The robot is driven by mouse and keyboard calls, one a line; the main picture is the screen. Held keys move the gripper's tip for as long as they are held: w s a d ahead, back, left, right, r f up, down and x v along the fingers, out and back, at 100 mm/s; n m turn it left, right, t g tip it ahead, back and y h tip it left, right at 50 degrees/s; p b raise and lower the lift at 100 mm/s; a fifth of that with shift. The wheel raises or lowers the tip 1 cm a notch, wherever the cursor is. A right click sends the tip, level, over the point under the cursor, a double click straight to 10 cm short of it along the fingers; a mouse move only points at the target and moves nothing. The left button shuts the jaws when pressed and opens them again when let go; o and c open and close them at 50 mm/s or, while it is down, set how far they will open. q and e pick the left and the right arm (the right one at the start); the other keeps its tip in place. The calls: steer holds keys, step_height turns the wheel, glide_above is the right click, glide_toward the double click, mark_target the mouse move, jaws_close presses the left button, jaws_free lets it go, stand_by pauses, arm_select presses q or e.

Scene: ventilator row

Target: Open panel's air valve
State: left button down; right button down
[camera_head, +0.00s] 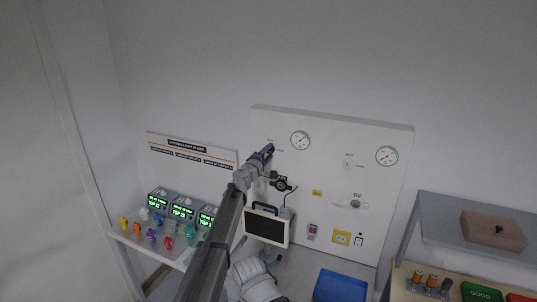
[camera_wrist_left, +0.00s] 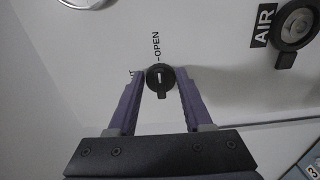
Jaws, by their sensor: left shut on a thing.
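The white wall panel (camera_head: 330,200) carries gauges, knobs and outlets. In the left wrist view, a round dark valve knob (camera_wrist_left: 160,81) with a pale slot mark sits beside the printed word OPEN. My left gripper (camera_head: 268,151) reaches up to the panel's left part, and in the head view it hides this knob. In the left wrist view the purple fingers stand on both sides of the knob, shut on it. The AIR outlet (camera_wrist_left: 297,27) shows at the upper right there. My right gripper is in neither view.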

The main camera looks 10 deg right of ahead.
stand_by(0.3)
arm_select(q)
steer(key=shift+c, duration=1.7)
jaws_free()
steer(key=v, duration=0.8)
steer(key=shift+w, duration=0.1)
